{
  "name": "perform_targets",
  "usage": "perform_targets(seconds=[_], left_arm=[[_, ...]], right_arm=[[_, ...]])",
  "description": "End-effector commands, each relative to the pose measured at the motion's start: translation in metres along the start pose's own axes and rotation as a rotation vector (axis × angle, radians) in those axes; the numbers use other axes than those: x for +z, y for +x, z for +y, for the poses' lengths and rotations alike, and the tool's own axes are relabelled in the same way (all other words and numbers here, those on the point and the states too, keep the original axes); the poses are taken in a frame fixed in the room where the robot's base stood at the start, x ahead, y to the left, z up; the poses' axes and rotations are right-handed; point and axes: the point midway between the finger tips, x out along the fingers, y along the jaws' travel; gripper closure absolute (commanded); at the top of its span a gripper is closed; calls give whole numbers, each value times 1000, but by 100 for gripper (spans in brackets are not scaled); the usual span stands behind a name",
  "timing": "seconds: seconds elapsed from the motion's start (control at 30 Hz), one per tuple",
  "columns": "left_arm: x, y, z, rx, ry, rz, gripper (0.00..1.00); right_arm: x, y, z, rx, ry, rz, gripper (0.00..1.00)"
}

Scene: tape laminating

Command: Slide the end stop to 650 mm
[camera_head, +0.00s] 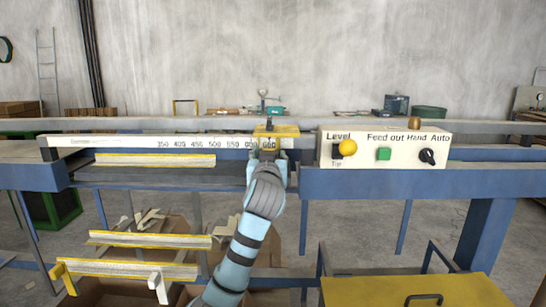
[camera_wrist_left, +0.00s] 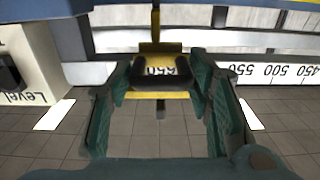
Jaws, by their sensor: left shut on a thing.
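The yellow end stop (camera_head: 276,130) sits on the white scale rail (camera_head: 110,142), at the rail's high-number right end. In the head view it stands just above the 650 mark, with 600 just to its left. My left gripper (camera_head: 267,158) is in front of the rail and shut on the end stop's dark handle. In the left wrist view, which is upside down, the end stop (camera_wrist_left: 158,48) lies between the fingers of my left gripper (camera_wrist_left: 158,85), and a number is partly framed by the handle. My right gripper is out of view.
A control box (camera_head: 385,148) with a yellow knob, green button and black switch stands close to the right of the end stop. Yellow-edged strips (camera_head: 150,240) rest on supports at lower left. A yellow-topped cart (camera_head: 410,291) stands at lower right.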

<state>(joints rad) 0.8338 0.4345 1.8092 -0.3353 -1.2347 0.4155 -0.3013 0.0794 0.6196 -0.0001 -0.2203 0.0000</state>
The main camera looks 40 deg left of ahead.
Motion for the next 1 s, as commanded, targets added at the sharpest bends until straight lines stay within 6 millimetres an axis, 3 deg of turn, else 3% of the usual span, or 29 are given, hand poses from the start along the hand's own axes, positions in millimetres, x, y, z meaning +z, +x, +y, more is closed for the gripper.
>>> perform_targets(seconds=[0.17, 0.2, 0.23, 0.83, 1.0], left_arm=[[1, 0, 3, 6, -3, -2, 100], [1, 0, 3, 6, -3, -3, 49], [1, 0, 4, 7, -3, -3, 44], [3, -1, 3, 5, -1, -7, 42], [2, -26, 3, 7, -2, -1, 42]], right_arm=[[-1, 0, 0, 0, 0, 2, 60], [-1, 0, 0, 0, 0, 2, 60], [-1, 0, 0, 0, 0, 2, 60], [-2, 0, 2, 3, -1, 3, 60], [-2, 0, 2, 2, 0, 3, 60]])
